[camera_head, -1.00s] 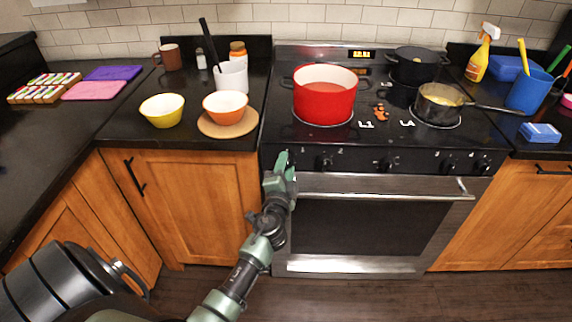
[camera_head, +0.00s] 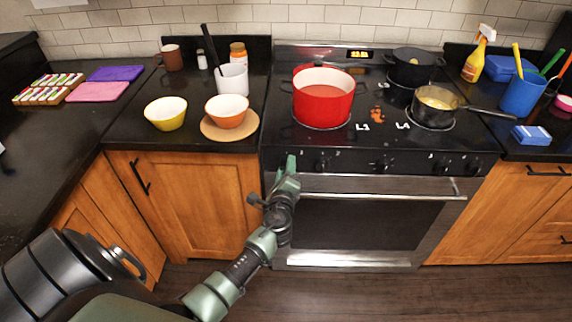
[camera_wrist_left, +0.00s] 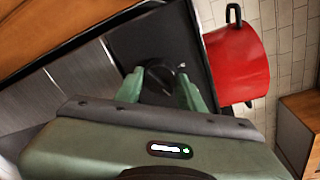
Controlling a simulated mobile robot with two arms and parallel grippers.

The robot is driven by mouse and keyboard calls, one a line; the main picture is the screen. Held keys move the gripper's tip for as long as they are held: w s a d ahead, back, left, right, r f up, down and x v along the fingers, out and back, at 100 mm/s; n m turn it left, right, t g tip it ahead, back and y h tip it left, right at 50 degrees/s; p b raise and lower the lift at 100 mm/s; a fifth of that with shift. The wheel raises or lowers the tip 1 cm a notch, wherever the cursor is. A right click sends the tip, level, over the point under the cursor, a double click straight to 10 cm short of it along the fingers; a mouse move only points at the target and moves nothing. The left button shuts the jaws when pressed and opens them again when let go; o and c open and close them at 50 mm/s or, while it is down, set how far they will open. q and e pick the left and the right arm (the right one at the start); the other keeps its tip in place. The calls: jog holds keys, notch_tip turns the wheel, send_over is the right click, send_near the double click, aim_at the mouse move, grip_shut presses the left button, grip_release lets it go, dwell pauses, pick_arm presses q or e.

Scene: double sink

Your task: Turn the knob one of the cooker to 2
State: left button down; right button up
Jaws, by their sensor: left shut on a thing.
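The cooker (camera_head: 375,218) has a black front panel with a row of dark knobs, including one (camera_head: 322,164) just right of my left gripper. My left gripper (camera_head: 288,166) is at the panel's left end, with its green fingers pointing at it. In the left wrist view my gripper (camera_wrist_left: 162,90) has a finger on each side of a round dark knob (camera_wrist_left: 166,72) and is shut on it. The head view hides this leftmost knob behind the fingers. The knob's setting cannot be read. My right gripper is out of view.
A red pot (camera_head: 323,103) stands on the front left burner, above my gripper. A small pan (camera_head: 434,112) and a black pot (camera_head: 413,70) stand to the right. The oven handle (camera_head: 380,196) runs just below the knobs. Bowls stand on the left counter.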

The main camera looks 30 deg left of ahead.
pick_arm(q)
jog(key=m+p, duration=0.2)
jog(key=m, duration=0.2)
jog(key=m+y+p, duration=0.1)
jog(key=m+p, duration=0.1)
jog(key=m, duration=0.3)
jog(key=shift+d+f+g, duration=0.1)
jog(key=shift+g, duration=0.3)
jog(key=shift+f+m, duration=0.1)
jog(key=shift+m, duration=0.2)
jog(key=c, duration=0.9)
grip_release()
jog(key=v, duration=0.8)
jog(key=shift+w, duration=0.1)
jog(key=shift+f, duration=0.1)
